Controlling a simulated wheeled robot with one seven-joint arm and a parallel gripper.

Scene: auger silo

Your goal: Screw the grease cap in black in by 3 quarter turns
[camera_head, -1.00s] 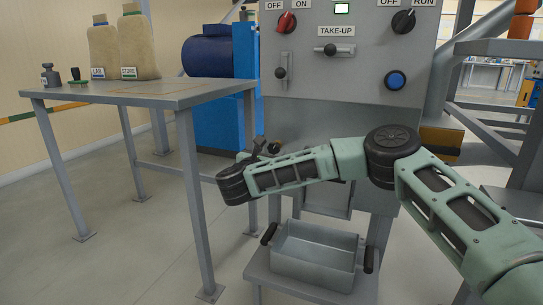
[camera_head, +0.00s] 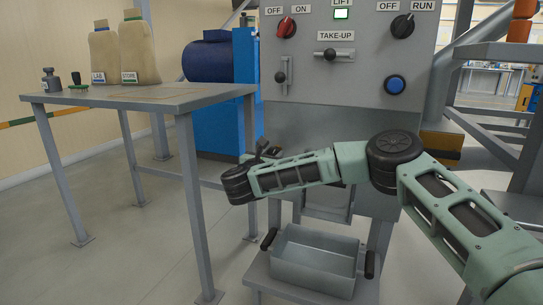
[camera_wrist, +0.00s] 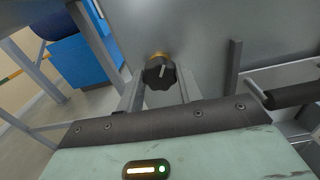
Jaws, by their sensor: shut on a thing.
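The black grease cap (camera_wrist: 160,73) shows in the wrist view as a ribbed round knob with a pale line on its face. A strip of brass shows behind its top edge, against the grey machine panel. My gripper (camera_wrist: 160,80) is shut on the cap, with a grey finger at either side of it. In the head view my gripper (camera_head: 264,150) is small and dark at the front of the machine, below the control panel. My wrist and forearm partly cover that area, and the cap cannot be made out there.
The grey control panel (camera_head: 350,70) carries knobs, levers and a blue button above my arm. A grey metal bin (camera_head: 315,262) with black handles stands below. A grey table (camera_head: 140,97) with two labelled sacks stands at left. Open floor lies between table and machine.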

